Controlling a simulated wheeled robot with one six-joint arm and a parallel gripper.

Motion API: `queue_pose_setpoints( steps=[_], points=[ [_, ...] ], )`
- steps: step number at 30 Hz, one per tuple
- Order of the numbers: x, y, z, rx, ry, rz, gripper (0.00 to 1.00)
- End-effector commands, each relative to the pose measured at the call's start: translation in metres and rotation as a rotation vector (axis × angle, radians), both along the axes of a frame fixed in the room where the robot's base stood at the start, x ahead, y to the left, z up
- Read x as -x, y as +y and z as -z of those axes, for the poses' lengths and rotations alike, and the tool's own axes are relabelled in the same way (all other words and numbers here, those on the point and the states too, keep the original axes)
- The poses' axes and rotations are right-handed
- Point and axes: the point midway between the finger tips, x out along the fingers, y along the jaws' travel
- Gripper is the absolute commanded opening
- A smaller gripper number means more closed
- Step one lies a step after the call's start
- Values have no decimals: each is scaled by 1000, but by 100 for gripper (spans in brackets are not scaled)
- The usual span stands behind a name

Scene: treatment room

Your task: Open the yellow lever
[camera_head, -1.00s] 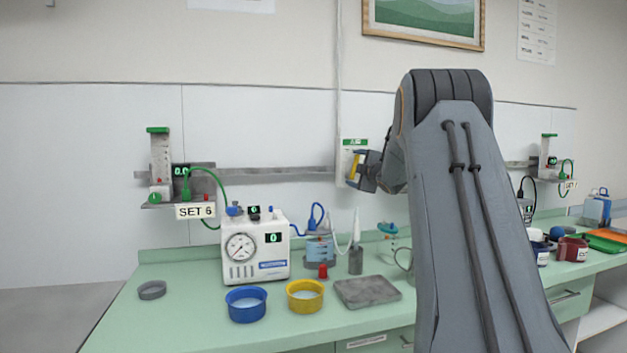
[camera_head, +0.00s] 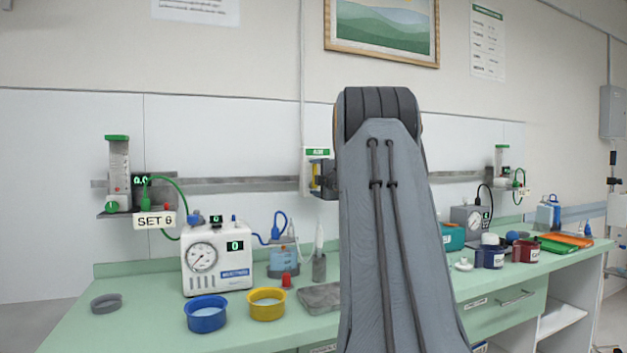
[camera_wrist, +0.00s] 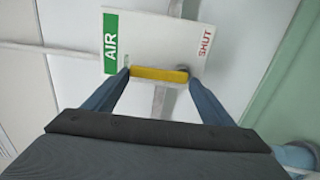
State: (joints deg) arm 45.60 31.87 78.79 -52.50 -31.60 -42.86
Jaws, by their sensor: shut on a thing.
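The yellow lever (camera_wrist: 160,75) is on a white wall plate (camera_wrist: 150,48) with a green AIR label and red SHUT lettering. In the wrist view my gripper (camera_wrist: 159,76) has its two blue-grey fingers at the two ends of the lever, shut on it. A round grey part shows at the lever's right end, near the SHUT lettering. In the head view the lever (camera_head: 316,173) looks roughly upright under the green label, with my gripper (camera_head: 319,178) against it from the right. My arm hides the area to the right of the plate.
A grey rail (camera_head: 240,184) runs along the wall. The green counter (camera_head: 135,310) below holds a white gauge device (camera_head: 215,262), a blue bowl (camera_head: 207,315), a yellow bowl (camera_head: 266,305) and a grey tray (camera_head: 318,298). A SET 6 flowmeter (camera_head: 118,170) hangs at the left.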

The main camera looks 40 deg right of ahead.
Motion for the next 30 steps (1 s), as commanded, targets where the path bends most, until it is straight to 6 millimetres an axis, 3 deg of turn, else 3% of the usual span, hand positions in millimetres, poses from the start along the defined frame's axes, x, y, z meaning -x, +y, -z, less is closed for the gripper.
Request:
queue_pose_setpoints(
  steps=[2,3,5,16,30],
  points=[
    [2,-1,-11,12,-11,2,37],
    [2,-1,-11,12,-11,1,84],
    [2,-1,-10,11,-10,1,91],
    [6,4,-5,5,-4,-2,91],
    [67,25,-5,7,-6,0,91]
  ],
)
